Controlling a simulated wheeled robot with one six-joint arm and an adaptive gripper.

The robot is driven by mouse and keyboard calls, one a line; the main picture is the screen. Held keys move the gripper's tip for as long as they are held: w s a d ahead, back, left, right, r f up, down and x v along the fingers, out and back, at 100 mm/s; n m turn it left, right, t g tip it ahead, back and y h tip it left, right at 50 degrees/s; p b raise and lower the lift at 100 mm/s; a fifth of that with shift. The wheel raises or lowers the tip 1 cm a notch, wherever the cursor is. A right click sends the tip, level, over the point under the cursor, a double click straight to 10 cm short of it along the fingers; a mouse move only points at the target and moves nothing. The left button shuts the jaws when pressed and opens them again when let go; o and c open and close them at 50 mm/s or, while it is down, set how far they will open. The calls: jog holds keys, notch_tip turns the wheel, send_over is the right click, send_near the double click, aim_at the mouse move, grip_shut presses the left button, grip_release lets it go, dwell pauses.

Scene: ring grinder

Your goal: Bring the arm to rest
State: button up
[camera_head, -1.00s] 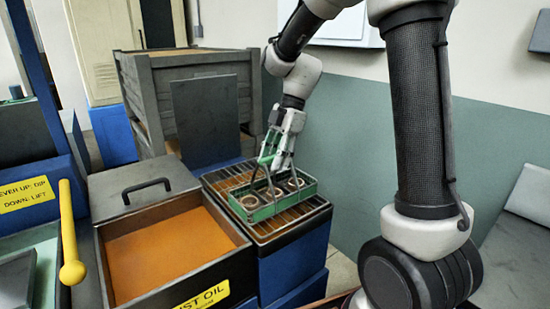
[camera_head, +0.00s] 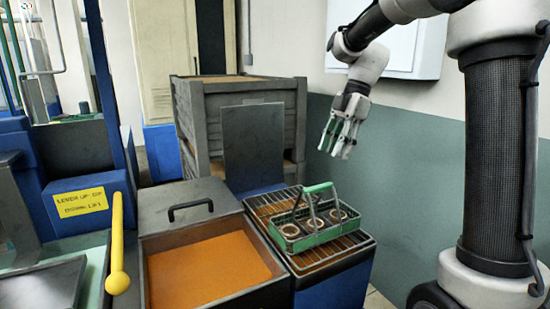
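My gripper (camera_head: 339,137) is up and to the right of the green basket, clear of it and in front of the green-grey wall. Its fingers point down and look apart, with nothing seen between them. The green basket (camera_head: 312,236) stands upright on the slatted rack (camera_head: 273,204), its handle (camera_head: 318,188) raised. Several rings (camera_head: 291,231) lie in the basket.
An open tank of orange-brown oil (camera_head: 215,268) with a lid (camera_head: 190,205) is left of the rack. A yellow lever (camera_head: 117,245) stands further left. A grey crate (camera_head: 240,90) is behind. Free air surrounds my gripper.

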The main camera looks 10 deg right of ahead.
jog(key=s+d+f+m+t+h, duration=0.1)
jog(key=s+d+m+t+h, duration=0.1)
jog(key=s+m, duration=0.8)
jog(key=s+d+f+m+t+h, duration=0.1)
jog(key=s+d+m+t+h, duration=0.1)
jog(key=s+d+m, duration=0.5)
jog(key=s+m+t, duration=0.1)
jog(key=s+m, duration=0.3)
jog(key=s, duration=0.3)
jog(key=shift+f+t, duration=0.4)
